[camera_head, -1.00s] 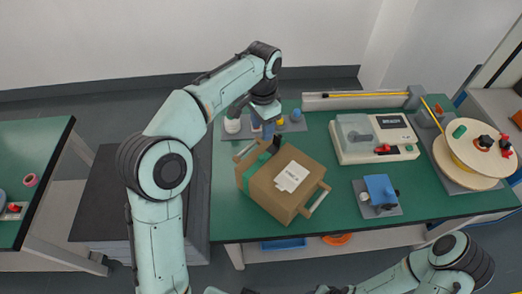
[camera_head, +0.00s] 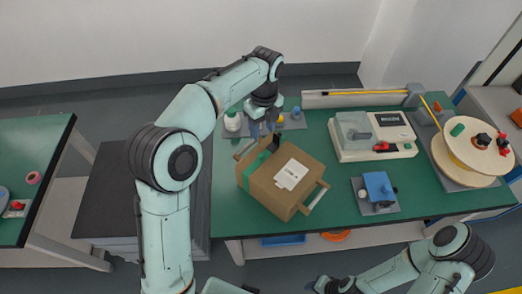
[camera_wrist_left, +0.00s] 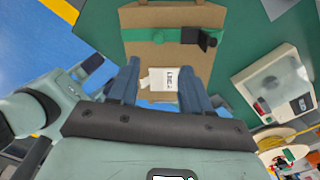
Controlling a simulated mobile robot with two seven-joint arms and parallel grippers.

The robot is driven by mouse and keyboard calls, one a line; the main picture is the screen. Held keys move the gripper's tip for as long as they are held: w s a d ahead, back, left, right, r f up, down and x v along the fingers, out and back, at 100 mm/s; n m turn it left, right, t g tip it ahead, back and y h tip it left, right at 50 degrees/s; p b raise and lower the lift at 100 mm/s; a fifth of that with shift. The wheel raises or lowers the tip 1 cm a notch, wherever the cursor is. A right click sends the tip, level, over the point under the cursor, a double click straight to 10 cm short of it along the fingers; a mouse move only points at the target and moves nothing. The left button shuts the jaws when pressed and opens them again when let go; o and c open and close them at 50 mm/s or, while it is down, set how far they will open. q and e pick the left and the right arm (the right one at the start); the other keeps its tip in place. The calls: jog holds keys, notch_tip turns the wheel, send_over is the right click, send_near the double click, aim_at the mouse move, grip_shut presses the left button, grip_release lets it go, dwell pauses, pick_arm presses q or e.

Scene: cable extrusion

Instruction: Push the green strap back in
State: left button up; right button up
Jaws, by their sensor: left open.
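A brown box (camera_head: 280,197) with handles at its ends stands on the green table. The green strap (camera_head: 257,161) runs across the box near its far-left end, with a black buckle (camera_head: 277,142) beside it. In the left wrist view the strap (camera_wrist_left: 160,34) lies across the box, with the buckle (camera_wrist_left: 207,40) at its right. My left gripper (camera_head: 262,129) is over the far end of the box. In the left wrist view its two blue fingers (camera_wrist_left: 160,82) are spread apart, with nothing held between them. My right gripper is not visible; only part of that arm shows.
A white label (camera_head: 291,174) lies on the box. To its right are a machine with a clear cover (camera_head: 375,150), a blue device (camera_head: 379,188) and a cable reel (camera_head: 470,165). Small bottles (camera_head: 233,121) stand near my left gripper.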

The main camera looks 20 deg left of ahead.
aim_at(261, 154)
pick_arm(q)
jog(key=f, duration=0.3)
jog(key=f+b, duration=0.1)
jog(key=f, duration=0.6)
jog(key=shift+s+a+f+b, duration=0.1)
jog(key=shift+s+b, duration=0.2)
jog(key=shift+b, duration=0.05)
jog(key=shift+f, duration=0.7)
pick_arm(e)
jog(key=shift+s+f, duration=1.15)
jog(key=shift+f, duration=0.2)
pick_arm(q)
jog(key=shift+c, duration=0.3)
grip_shut()
jog(key=shift+w+r+p, duration=0.2)
jog(key=shift+w+p, duration=0.2)
jog(key=shift+p, duration=0.2)
jog(key=shift+w+d+f, duration=0.25)
jog(key=shift+w, duration=0.15)
jog(key=shift+s, duration=0.1)
jog(key=shift+o, duration=0.3)
grip_release()
jog(key=shift+s, duration=0.15)
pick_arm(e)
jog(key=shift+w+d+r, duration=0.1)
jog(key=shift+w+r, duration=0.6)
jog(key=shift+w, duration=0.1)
